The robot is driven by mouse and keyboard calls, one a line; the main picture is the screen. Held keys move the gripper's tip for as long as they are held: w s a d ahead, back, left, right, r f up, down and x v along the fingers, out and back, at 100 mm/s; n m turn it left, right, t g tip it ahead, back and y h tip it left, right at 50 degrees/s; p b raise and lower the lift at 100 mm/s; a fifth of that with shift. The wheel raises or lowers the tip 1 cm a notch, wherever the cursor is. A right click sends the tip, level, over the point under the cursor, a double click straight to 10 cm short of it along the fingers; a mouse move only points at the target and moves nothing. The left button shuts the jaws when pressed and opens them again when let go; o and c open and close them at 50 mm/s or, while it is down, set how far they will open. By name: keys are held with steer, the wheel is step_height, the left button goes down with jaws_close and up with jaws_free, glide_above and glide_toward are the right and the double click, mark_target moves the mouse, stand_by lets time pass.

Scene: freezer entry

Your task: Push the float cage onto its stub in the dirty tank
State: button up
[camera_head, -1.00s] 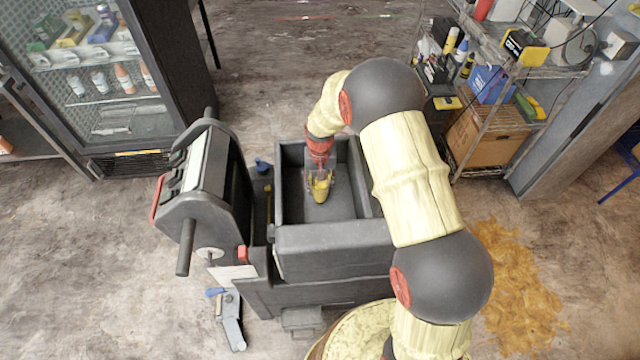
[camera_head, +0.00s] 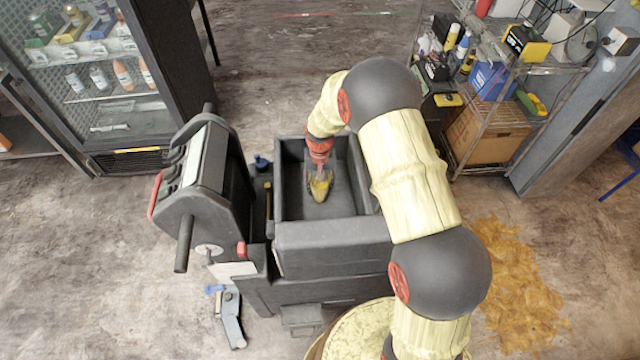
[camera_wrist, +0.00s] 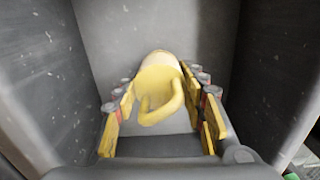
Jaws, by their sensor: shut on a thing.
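The yellow float cage (camera_head: 320,188) is inside the grey dirty tank (camera_head: 334,236), near the middle of its well. In the wrist view the float cage (camera_wrist: 159,75) shows as a rounded yellow body with a loop-like handle towards me. My gripper (camera_head: 320,172) reaches down into the tank from above, and its fingers stand on both sides of the cage. In the wrist view my gripper (camera_wrist: 162,112) is shut on the cage, with tank walls around it. The stub is not visible, and I cannot tell whether the cage touches it.
A dark machine head with a red handle (camera_head: 155,195) stands just left of the tank. A glass-door cabinet (camera_head: 95,80) is at back left. A loaded wire shelf (camera_head: 490,110) is at right. A brown spill (camera_head: 515,285) lies on the floor at lower right.

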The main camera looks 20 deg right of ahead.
steer(key=shift+f, duration=0.15)
steer(key=shift+r+p, duration=0.9)
steer(key=shift+r, duration=0.75)
steer(key=shift+f+b, duration=0.9)
steer(key=shift+f, duration=0.75)
stand_by(0.7)
steer(key=o, duration=1.2)
steer(key=shift+r, duration=0.1)
step_height(320, 180, up, 12)
steer(key=shift+f, duration=0.1)
